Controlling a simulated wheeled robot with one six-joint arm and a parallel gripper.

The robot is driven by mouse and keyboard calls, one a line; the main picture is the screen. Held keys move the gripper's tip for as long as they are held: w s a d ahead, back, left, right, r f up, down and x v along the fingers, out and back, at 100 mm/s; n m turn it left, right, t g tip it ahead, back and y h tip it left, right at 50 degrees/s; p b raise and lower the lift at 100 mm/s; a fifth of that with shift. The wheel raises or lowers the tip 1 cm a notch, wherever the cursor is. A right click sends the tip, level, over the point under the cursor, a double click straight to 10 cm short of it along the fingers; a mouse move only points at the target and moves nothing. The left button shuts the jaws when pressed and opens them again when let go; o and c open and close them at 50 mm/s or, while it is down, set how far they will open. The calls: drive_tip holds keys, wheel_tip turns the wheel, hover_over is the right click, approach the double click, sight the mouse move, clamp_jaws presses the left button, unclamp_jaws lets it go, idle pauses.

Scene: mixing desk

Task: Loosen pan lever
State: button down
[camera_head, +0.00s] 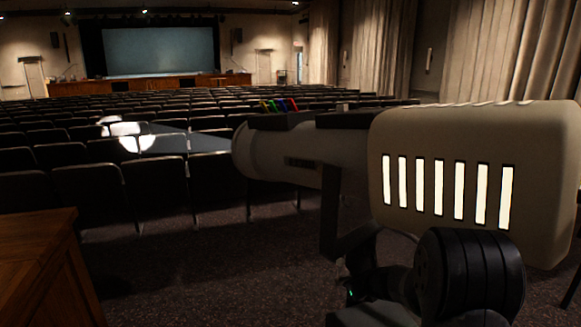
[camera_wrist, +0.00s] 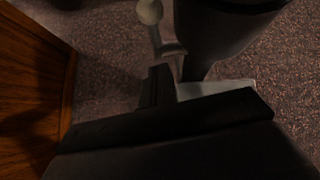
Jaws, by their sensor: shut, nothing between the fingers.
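A large followspot lamp (camera_head: 475,165) with a pale, slotted rear housing fills the right of the head view, on a dark yoke (camera_head: 330,215). In the wrist view, a small lever with a pale round knob (camera_wrist: 149,11) stands at the top, beside a dark upright post (camera_wrist: 215,35); it looks like the pan lever. My gripper (camera_wrist: 164,76) shows as dark fingers in the middle of the wrist view. It is shut and empty, just below the lever's stem in the picture. Whether it touches the stem I cannot tell.
A wooden desk or cabinet edge (camera_head: 45,265) stands at the left; its wooden side (camera_wrist: 30,80) also shows in the wrist view. Rows of dark seats (camera_head: 95,190) run toward a stage screen (camera_head: 160,50). Carpet (camera_head: 200,270) lies open between desk and lamp.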

drive_tip(key=shift+s+d+f+t+b, duration=0.2)
drive_tip(key=shift+f+t+b, duration=0.45)
drive_tip(key=shift+b, duration=1.35)
drive_tip(key=shift+s+b, duration=0.1)
drive_tip(key=shift+b, duration=0.3)
drive_tip(key=shift+t+b, duration=0.25)
drive_tip(key=shift+b, duration=0.35)
drive_tip(key=shift+s+a, duration=0.1)
